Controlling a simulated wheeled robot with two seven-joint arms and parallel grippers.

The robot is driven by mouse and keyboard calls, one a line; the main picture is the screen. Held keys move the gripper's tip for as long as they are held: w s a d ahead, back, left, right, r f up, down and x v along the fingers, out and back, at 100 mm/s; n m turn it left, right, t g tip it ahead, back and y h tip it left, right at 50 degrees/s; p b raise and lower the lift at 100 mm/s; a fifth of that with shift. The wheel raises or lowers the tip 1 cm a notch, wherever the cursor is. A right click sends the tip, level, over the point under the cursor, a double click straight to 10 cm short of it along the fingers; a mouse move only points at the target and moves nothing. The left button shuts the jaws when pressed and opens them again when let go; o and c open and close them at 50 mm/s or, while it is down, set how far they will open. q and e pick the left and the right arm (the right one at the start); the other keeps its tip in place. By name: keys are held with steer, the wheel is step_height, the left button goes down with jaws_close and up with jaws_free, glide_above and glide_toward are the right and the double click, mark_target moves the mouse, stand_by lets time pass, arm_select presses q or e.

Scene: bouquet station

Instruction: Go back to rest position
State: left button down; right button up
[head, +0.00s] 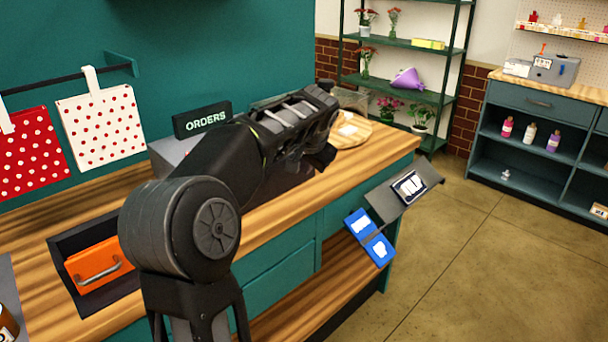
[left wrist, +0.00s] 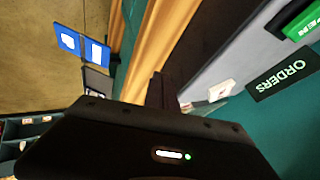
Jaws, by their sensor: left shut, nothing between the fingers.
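My left arm rises from the bottom of the head view and reaches over the wooden counter (head: 275,220) toward its far right end. Its gripper (head: 322,157) is shut and empty, held above the counter near a round wooden board (head: 352,133). In the left wrist view the dark gripper (left wrist: 162,92) shows beyond the wrist housing, with nothing seen in it. The arm hides part of the counter and of a grey box behind it. My right gripper is in neither view.
The black ORDERS sign (head: 202,119) stands behind my arm. Open floor (head: 470,250) lies right, before shelves (head: 418,95).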

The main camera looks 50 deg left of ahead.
arm_select(q)
steer(key=shift+s+d+r, duration=0.1)
steer(key=shift+s+r, duration=0.05)
steer(key=shift+r, duration=0.15)
stand_by(0.4)
steer(key=w+d+f+t+h, duration=0.3)
steer(key=w+d+f, duration=0.5)
steer(key=w+d, duration=0.15)
steer(key=s+d+f+h, duration=0.2)
steer(key=d+f+h, duration=0.2)
steer(key=d+f, duration=1.65)
steer(key=s+d+f+g+h, duration=0.2)
steer(key=s+d+f, duration=0.85)
steer(key=f, duration=0.35)
steer(key=s+d+f+g, duration=0.2)
steer(key=s+d+f, duration=0.1)
steer(key=s, duration=0.7)
steer(key=s+d+f+g+h, duration=0.1)
steer(key=s+d+f+g, duration=0.2)
steer(key=s, duration=0.6)
steer(key=d+f, duration=0.1)
steer(key=d, duration=0.1)
steer(key=shift+s+d+f, duration=0.25)
steer(key=shift+s+d, duration=0.05)
steer(key=shift+s, duration=0.1)
